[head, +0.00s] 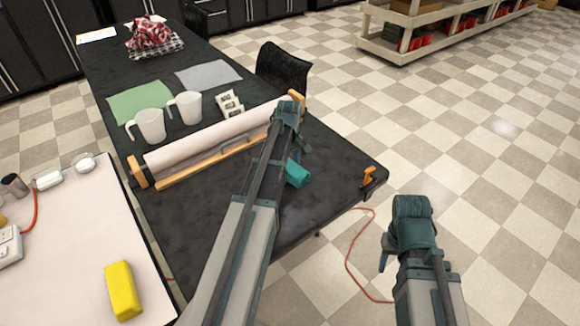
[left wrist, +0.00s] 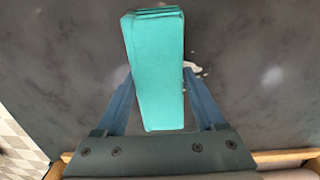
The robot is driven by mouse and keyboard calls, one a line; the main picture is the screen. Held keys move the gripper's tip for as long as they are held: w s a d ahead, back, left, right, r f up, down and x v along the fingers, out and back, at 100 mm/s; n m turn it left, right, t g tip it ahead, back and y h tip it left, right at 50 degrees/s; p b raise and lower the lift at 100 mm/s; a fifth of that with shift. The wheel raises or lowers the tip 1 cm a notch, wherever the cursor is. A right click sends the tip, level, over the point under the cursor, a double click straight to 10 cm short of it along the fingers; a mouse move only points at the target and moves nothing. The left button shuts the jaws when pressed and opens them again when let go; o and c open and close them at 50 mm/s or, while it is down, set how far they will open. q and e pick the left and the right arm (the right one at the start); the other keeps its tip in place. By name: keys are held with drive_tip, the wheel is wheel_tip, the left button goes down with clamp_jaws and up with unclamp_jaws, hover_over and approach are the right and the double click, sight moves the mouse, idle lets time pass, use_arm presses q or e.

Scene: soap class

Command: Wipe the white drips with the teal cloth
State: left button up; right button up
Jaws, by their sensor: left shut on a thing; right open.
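The teal cloth (head: 298,174) is a folded pad over the dark table (head: 340,180), near its right end. My left gripper (left wrist: 158,72) is shut on the teal cloth, which shows large between its fingers in the left wrist view (left wrist: 155,45). White drips (left wrist: 192,68) lie on the dark surface just right of the cloth, with a fainter pale patch (left wrist: 274,76) further right. The cloth may hide more. I cannot tell whether it touches the table. In the head view my left arm covers part of this area. My right gripper (head: 385,262) is open and empty, over the floor.
A white roll on a wooden holder (head: 205,168) crosses the table beside my left arm. An orange clamp (head: 370,178) sits at the right edge. A yellow block (head: 123,290) lies on the pale table.

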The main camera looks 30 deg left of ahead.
use_arm(q)
drive_tip(key=shift+s+a+f, duration=0.1)
drive_tip(key=shift+s+a, duration=0.25)
drive_tip(key=shift+s, duration=0.4)
drive_tip(key=shift+s+a, duration=0.3)
drive_tip(key=shift+s, duration=0.4)
drive_tip(key=shift+s, duration=0.1)
drive_tip(key=shift+s+a, duration=0.45)
drive_tip(key=shift+s, duration=0.3)
drive_tip(key=shift+s+a, duration=0.4)
drive_tip(key=shift+s, duration=0.35)
wheel_tip(320, 180, up, 6)
drive_tip(key=p, duration=0.6)
drive_tip(key=shift+w, duration=0.1)
wheel_tip(320, 180, up, 3)
drive_tip(key=p, duration=0.3)
